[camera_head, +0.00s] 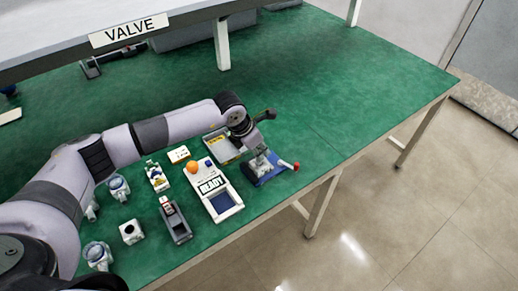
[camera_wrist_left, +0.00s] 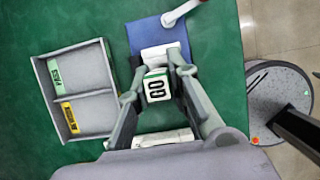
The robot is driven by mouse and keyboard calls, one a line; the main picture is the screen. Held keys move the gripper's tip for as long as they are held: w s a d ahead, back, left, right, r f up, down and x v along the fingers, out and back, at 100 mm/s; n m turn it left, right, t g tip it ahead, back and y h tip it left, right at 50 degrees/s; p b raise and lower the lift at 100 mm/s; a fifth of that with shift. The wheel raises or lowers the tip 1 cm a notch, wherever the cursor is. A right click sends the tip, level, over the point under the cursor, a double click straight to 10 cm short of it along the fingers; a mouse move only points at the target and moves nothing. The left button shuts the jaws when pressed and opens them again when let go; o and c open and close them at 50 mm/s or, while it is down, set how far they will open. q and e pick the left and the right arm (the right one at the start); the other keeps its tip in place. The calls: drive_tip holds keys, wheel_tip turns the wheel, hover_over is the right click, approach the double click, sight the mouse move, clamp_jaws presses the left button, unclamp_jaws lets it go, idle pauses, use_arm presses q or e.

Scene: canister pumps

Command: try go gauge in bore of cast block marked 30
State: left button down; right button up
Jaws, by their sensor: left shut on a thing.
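My left gripper (camera_head: 258,152) reaches over the blue fixture (camera_head: 272,178) near the table's front edge. In the left wrist view it is shut on the GO gauge (camera_wrist_left: 157,87), whose white face with a green edge reads GO. A pale block (camera_wrist_left: 160,53) shows just beyond the gauge, at the blue plate of the fixture (camera_wrist_left: 146,34). I cannot read a 30 on it, and the gripper hides whether the gauge is in a bore. Another pale block with a dark bore (camera_head: 132,232) stands on the table at the left. My right gripper is not in view.
A grey two-compartment tray (camera_wrist_left: 84,87) with a green YES label and a yellow label lies beside the gripper. A READY device (camera_head: 215,188), a dark grey holder (camera_head: 176,222) and pale castings (camera_head: 98,255) stand left of the fixture. A lever with a red knob (camera_head: 296,167) sticks out right.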

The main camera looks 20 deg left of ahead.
use_arm(q)
drive_tip(key=shift+f+b, duration=0.8)
drive_tip(key=shift+f, duration=0.15)
drive_tip(key=shift+r, duration=0.15)
idle(0.7)
drive_tip(key=shift+r+p, duration=0.8)
drive_tip(key=shift+r, duration=0.4)
drive_tip(key=shift+r+p, duration=0.55)
drive_tip(key=shift+r, duration=0.35)
drive_tip(key=shift+r+p, duration=0.8)
drive_tip(key=shift+r, duration=0.8)
